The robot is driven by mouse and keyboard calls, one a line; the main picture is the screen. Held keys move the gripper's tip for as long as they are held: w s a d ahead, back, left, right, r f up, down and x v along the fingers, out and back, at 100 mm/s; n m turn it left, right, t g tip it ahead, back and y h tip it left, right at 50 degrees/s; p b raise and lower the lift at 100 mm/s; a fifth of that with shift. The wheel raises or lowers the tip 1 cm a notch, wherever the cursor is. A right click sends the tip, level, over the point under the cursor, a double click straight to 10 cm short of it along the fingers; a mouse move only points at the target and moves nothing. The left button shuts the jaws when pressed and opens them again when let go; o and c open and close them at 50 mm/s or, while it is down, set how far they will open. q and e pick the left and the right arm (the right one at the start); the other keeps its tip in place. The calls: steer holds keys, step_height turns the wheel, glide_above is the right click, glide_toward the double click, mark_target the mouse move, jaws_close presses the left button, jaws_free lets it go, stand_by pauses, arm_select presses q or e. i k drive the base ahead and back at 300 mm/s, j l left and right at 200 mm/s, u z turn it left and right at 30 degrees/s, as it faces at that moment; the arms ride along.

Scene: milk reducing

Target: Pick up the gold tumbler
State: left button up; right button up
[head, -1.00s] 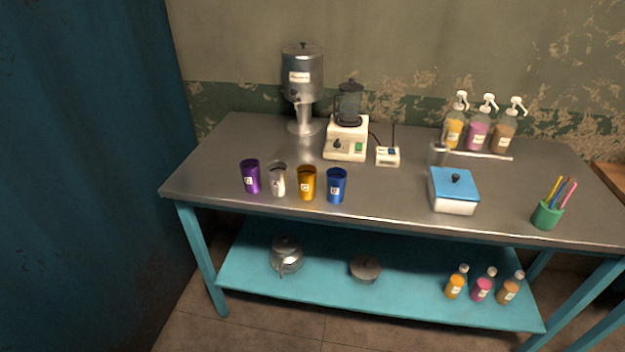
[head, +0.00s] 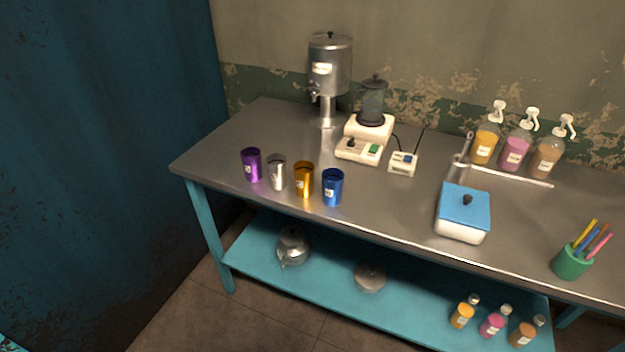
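The gold tumbler (head: 303,181) stands upright near the front edge of the metal table (head: 225,160), toward its left end. A silver tumbler (head: 277,173) stands just to its left and a blue tumbler (head: 332,188) just to its right. A purple tumbler (head: 251,166) stands at the left end of this row. Neither of my grippers shows in the head view.
Behind the row stand a metal dispenser (head: 329,75), a blender (head: 368,130) and a small white device (head: 403,163). A blue-lidded box (head: 463,212), pump bottles (head: 516,150) and a green straw cup (head: 572,262) are to the right. A teal lower shelf (head: 330,280) holds pots and bottles.

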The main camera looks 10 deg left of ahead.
mark_target(303, 170)
steer(key=i+l+u, duration=0.1)
steer(key=l, duration=0.7)
steer(key=i+l+u, duration=0.1)
steer(key=l, duration=0.65)
